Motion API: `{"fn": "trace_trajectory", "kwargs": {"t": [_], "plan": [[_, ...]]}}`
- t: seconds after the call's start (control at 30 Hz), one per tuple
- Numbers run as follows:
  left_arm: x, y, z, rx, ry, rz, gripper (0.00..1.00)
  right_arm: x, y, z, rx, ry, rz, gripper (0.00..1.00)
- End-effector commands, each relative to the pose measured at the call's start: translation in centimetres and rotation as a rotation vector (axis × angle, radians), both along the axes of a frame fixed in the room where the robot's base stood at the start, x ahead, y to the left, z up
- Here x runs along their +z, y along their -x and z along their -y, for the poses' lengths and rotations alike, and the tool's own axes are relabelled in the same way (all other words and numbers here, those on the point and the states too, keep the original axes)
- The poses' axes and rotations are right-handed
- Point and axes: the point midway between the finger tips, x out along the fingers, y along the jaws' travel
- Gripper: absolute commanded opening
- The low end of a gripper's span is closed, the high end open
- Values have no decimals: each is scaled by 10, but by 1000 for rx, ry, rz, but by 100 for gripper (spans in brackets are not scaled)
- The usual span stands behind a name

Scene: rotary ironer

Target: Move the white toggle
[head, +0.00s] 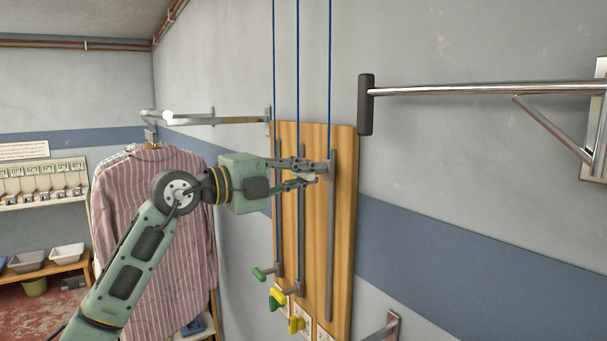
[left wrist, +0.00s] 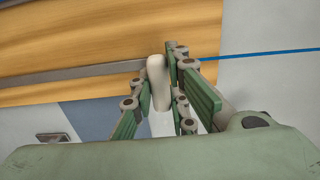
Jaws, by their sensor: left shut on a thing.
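The white toggle (left wrist: 158,85) is a pale rounded peg that stands out from the wooden board (left wrist: 120,40) in the left wrist view. My left gripper (left wrist: 161,100) is shut on it, one finger on each side. In the head view my left gripper (head: 312,179) is at the upper part of the rightmost grey rail (head: 330,240) on the board, and its fingers hide most of the toggle. A blue cord (head: 330,70) runs up from that rail's top end. My right gripper does not show.
Green and yellow toggles (head: 277,295) sit low on the board's other rails. A metal bar with a black end (head: 366,104) juts out at the right. A striped shirt (head: 150,200) hangs behind my left arm. White labels sit at the board's foot.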

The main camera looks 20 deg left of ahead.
Motion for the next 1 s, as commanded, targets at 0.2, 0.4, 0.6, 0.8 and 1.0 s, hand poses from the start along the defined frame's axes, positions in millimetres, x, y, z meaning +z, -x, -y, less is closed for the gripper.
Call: {"fn": "trace_trajectory", "kwargs": {"t": [0.2, 0.4, 0.6, 0.8, 1.0], "plan": [[-14, 0, 0, -1, -2, -5, 0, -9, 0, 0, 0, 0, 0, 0], [-60, 0, 1, -3, -8, -13, 0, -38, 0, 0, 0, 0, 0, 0], [-128, 0, 2, -4, -8, -15, 0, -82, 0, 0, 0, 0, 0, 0], [-199, 0, 2, -5, -9, -17, 0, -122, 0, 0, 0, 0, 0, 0], [-263, 1, 2, -6, -9, -17, 0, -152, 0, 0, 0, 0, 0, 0]]}}
